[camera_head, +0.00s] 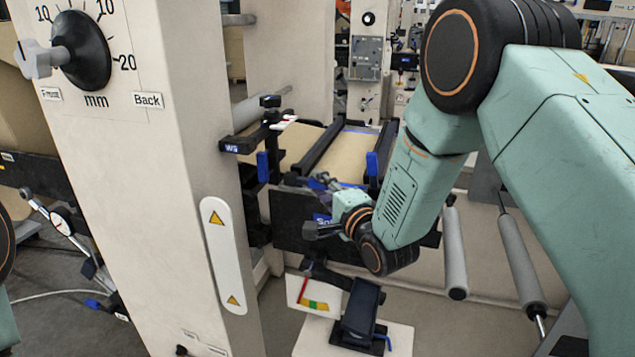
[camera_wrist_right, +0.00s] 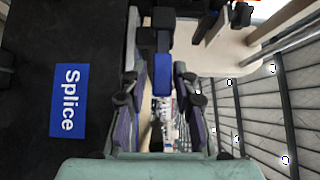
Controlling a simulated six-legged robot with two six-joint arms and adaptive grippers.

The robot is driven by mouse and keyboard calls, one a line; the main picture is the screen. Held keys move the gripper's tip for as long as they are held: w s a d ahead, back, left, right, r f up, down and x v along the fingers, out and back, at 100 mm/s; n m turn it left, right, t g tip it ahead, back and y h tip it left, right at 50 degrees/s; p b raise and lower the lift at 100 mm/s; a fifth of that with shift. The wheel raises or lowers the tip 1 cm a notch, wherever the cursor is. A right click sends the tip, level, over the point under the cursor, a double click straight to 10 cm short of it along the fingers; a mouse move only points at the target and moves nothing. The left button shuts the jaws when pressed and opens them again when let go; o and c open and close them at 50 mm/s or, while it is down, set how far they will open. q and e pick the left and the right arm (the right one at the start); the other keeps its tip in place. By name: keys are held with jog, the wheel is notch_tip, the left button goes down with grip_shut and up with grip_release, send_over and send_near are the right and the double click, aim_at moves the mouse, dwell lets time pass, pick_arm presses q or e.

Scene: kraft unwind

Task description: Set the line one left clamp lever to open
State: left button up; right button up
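The left clamp lever (camera_head: 262,166) is a short blue handle that hangs down at the left end of the splice table, beside the machine's white column. In the right wrist view the blue lever (camera_wrist_right: 163,75) shows ahead between my finger pads, pointing towards the camera. My right gripper (camera_head: 322,182) is in front of the table, to the right of the left lever and apart from it. Its fingers (camera_wrist_right: 160,95) are spread and hold nothing. A second blue lever (camera_head: 372,164) hangs at the table's right end, near my right forearm. My left gripper is out of view.
The white column (camera_head: 170,170) stands left. Grey rollers (camera_head: 455,255) and a dark pedal-like block (camera_head: 361,310) lie below.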

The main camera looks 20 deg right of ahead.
jog(key=shift+w, duration=0.6)
jog(key=shift+s+a+r, duration=0.15)
jog(key=shift+s+r, duration=0.1)
jog(key=shift+w+f, duration=0.25)
jog(key=shift+w, duration=0.15)
jog(key=c, duration=0.3)
grip_shut()
jog(key=shift+s, duration=0.1)
jog(key=shift+f, duration=0.15)
